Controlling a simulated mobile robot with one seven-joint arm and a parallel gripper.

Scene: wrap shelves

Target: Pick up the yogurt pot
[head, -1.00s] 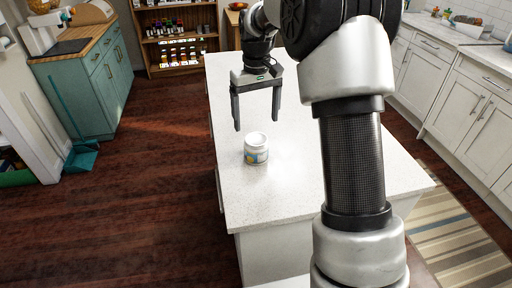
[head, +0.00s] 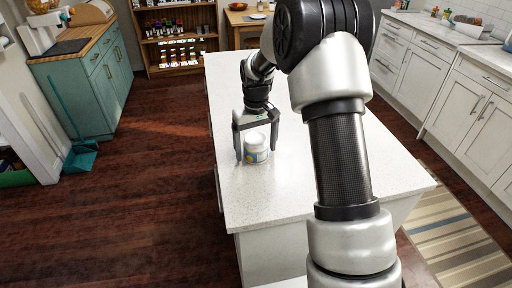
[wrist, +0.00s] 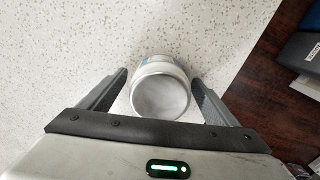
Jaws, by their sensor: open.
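In the wrist view the pot's round top (wrist: 160,95) lies between the two fingers of my gripper (wrist: 160,90). Gaps show between the fingers and the pot there. Nothing is held.
The counter around the pot is clear. Its edge drops to a dark wood floor (head: 150,200) on the left. A teal cabinet (head: 100,85) stands far left, a shelf with bottles (head: 175,50) at the back, and white cabinets (head: 450,80) on the right.

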